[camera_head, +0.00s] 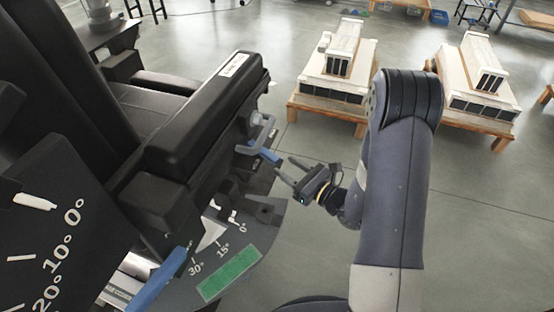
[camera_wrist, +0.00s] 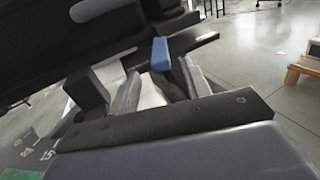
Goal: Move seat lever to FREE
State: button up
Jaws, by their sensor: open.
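A short blue-ended lever (camera_head: 264,153) sticks out from the side of the black seat, below the armrest. In the wrist view a blue lever end (camera_wrist: 160,53) stands just beyond the gap between my fingers. My gripper (camera_head: 285,168) is open and empty, a little below and right of that blue end, apparently not touching it. Its fingers also show in the wrist view (camera_wrist: 159,70). A longer blue lever (camera_head: 161,280) lies at the lower left, by an angle plate with a green patch (camera_head: 230,273). No FREE label is readable.
The black armrest (camera_head: 205,115) with a grey bracket (camera_head: 257,130) stands close to my gripper. A dark angle dial (camera_head: 45,245) fills the lower left. White models on wooden pallets (camera_head: 334,110) stand behind.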

aim_at(278, 161)
jog(key=x, duration=0.4)
jog(key=shift+w+a, duration=0.25)
jog(key=shift+a, duration=0.05)
grip_shut()
dwell(0.3)
